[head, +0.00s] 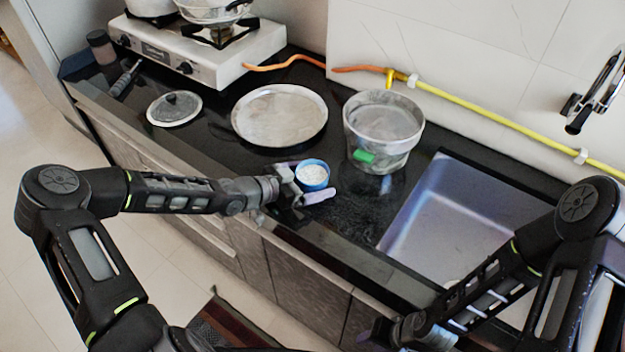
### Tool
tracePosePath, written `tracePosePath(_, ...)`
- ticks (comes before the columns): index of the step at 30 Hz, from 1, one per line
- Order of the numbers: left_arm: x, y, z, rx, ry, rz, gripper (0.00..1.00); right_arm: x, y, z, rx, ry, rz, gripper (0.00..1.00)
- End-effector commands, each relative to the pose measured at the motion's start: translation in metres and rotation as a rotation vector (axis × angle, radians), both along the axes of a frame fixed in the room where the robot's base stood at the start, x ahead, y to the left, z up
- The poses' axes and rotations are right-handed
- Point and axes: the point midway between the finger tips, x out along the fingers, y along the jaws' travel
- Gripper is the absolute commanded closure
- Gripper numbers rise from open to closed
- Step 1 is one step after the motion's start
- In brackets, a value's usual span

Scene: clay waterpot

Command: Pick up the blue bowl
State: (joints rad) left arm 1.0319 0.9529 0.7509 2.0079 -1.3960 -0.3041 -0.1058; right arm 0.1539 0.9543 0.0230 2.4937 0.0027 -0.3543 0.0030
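A small blue bowl (312,186) with white contents stands upright on the black counter, left of the sink and in front of the pot. My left gripper (304,182) reaches it from the left. Its fingers are spread, one at the near side of the bowl and the other partly hidden at the far side. I see no clear sign that the fingers press on the bowl. My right gripper (378,334) is low in the picture, in front of the counter and far from the bowl; its fingers are too dark and hidden to read.
A grey pot (400,155) with a green patch stands behind the bowl. A round metal tray (280,116) and a lid (174,108) lie to the left. The sink (455,215) opens at right, and a stove (200,55) stands at the back left.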

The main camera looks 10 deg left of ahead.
Motion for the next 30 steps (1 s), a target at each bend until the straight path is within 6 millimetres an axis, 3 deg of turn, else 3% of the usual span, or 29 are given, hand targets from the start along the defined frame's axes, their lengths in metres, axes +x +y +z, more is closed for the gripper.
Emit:
tracePosePath(23, -0.0001, 0.0001, -0.0001, 0.000, 0.000, 0.000, 0.73, 0.0001, 0.0000, 0.0000, 0.000, 0.000, 0.000, 0.64)
tracePosePath(30, 0.0002, 0.0000, 0.0009, 0.000, -0.001, 0.000, 0.75, 0.0001, 0.0000, 0.0000, 0.000, 0.000, 0.000, 0.64)
